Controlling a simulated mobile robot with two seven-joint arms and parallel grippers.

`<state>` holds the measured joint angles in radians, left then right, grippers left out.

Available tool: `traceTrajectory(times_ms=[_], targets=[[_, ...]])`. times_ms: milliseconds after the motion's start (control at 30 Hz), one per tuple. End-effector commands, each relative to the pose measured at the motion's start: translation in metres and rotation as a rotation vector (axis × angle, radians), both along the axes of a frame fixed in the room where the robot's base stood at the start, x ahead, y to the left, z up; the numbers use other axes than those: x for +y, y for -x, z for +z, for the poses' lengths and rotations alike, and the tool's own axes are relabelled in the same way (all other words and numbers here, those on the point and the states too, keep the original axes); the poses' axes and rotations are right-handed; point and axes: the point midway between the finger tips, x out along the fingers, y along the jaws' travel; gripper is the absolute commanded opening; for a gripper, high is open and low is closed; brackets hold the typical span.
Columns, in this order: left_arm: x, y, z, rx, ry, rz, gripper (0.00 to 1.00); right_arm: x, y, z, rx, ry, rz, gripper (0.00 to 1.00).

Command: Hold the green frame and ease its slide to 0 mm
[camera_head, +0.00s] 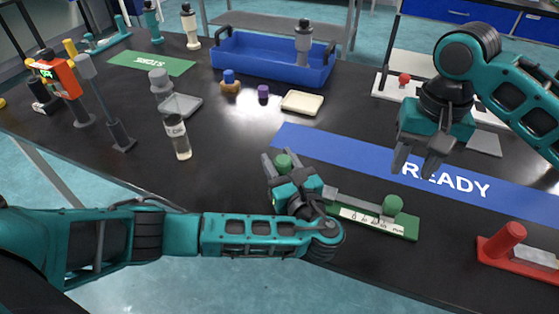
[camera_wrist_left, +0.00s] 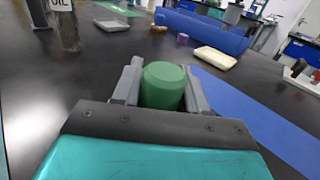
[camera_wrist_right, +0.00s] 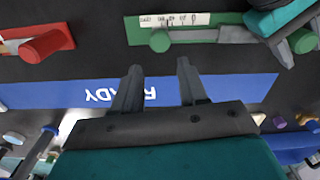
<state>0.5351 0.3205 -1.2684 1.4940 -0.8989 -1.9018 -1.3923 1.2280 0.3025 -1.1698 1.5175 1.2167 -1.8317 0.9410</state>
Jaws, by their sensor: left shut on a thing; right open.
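The green frame (camera_head: 410,228) lies near the table's front edge, with a white millimetre scale (camera_head: 370,220) along its side. A green knob (camera_head: 392,204) stands at the end of a grey bar (camera_head: 350,200), near the scale's high-number end; the exact reading is too small to tell. My left gripper (camera_head: 279,160) is shut on the green post (camera_wrist_left: 163,86) at the frame's left end, which sits between its fingers. My right gripper (camera_head: 418,165) is open and empty above the blue READY strip. The right wrist view shows the knob (camera_wrist_right: 160,40) apart from it.
The blue READY strip (camera_head: 310,142) runs behind the frame. A red fixture (camera_head: 515,245) stands to the right on the table. A dark-labelled bottle (camera_head: 178,137), a cream tray (camera_head: 302,102) and a blue bin (camera_head: 262,62) stand farther back. The table between them is mostly clear.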

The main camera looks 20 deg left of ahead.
Motion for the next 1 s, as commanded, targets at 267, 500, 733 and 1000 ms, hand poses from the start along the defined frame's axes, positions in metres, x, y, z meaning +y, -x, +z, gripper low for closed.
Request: traceTrajectory(times_ms=[267, 500, 733, 1000], targets=[[0.000, 0.000, 0.000, 0.001, 0.001, -0.001, 0.02, 0.000, 0.000, 0.000, 0.000, 0.000, 0.000, 0.58], [0.000, 0.000, -0.001, 0.001, 0.001, -0.001, 0.02, 0.000, 0.000, 0.001, 0.000, 0.000, -0.055, 0.63], [0.000, 0.000, -0.001, 0.001, 0.000, -0.001, 0.02, 0.000, 0.000, 0.008, 0.000, 0.000, -0.376, 0.63], [0.000, 0.000, -0.001, 0.001, 0.000, -0.001, 0.02, 0.000, 0.000, 0.017, 0.000, -0.001, -0.777, 0.63]])
